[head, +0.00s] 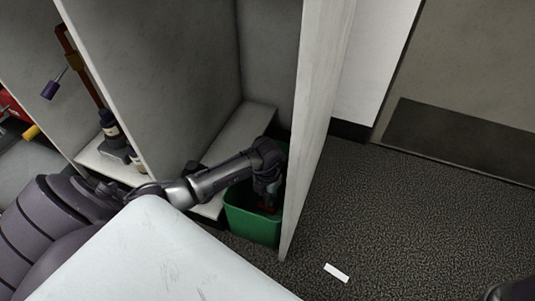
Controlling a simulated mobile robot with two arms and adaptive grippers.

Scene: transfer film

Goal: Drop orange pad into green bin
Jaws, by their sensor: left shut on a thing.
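The green bin (250,226) stands on the floor in a narrow bay between two pale upright panels. My left arm reaches in from the left. My left gripper (267,203) points down at the bin's mouth, within its rim as seen from above. It is shut on a small orange-red thing, the orange pad (265,209), of which only a sliver shows. The fingers and the bin's inside are dark and partly hidden.
A pale panel (314,120) stands close to the right of the bin. A low ledge (235,140) lies behind it. Bottles (112,130) stand in the bay at left. A white strip (336,272) lies on the dark carpet, which is otherwise mostly clear at right.

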